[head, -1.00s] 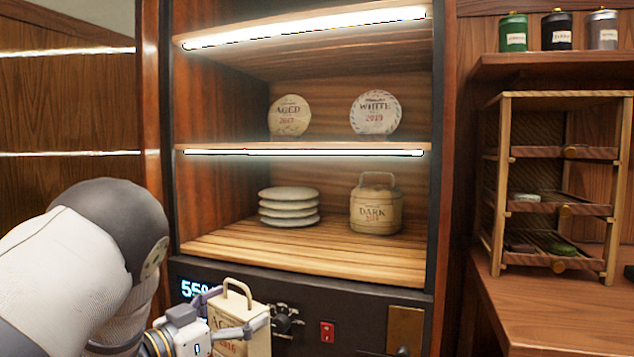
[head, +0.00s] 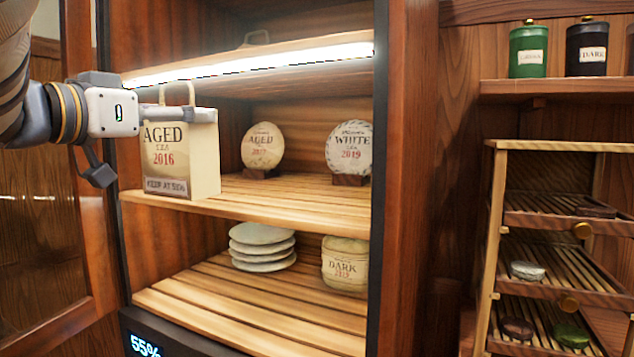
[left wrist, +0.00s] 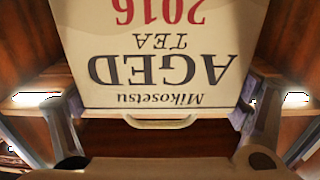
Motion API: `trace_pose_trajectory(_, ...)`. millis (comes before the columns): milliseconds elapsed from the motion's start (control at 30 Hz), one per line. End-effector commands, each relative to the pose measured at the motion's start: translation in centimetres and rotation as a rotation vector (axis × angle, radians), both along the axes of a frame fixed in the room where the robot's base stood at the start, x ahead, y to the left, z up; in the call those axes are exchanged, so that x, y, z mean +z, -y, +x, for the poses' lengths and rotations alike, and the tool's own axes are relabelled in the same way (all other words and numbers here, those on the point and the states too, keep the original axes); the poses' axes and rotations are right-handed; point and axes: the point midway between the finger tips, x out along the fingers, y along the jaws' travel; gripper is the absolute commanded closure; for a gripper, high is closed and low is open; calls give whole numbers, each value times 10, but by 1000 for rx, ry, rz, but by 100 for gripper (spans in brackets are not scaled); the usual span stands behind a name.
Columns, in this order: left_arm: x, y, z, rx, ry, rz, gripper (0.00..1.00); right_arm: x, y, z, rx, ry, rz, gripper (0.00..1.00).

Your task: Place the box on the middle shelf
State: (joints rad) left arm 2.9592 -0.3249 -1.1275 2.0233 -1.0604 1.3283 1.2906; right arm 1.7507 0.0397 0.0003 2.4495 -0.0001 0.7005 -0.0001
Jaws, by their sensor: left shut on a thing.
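The cream box (head: 180,158) reads "AGED TEA 2016" and has a handle on top. It is upright in front of the left part of the middle shelf (head: 270,206), at about that shelf's height; whether it touches the shelf I cannot tell. My left gripper (head: 150,115) is shut on the box near its top. In the left wrist view the box (left wrist: 165,50) appears upside down between the two fingers (left wrist: 155,118). My right gripper is in neither view.
Two round tea cakes, "AGED" (head: 262,147) and "WHITE" (head: 349,148), stand farther back on the middle shelf. The lower shelf (head: 250,310) holds stacked discs (head: 262,247) and a "DARK" container (head: 345,264). A lit upper shelf (head: 260,62) is above. The middle shelf's front is clear.

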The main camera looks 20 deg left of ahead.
Motion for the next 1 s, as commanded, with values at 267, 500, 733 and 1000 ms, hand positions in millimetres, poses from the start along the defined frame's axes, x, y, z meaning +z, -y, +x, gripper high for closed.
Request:
trace_pose_trajectory(267,5,5,58,4,-6,-4,58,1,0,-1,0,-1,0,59)
trace_pose_trajectory(500,4,11,140,7,-9,2,58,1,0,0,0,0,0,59)
trace_pose_trajectory(733,4,14,179,7,-7,1,58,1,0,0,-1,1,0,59)
trace_pose_trajectory(1000,-30,14,178,7,-5,-2,58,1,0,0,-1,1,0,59)
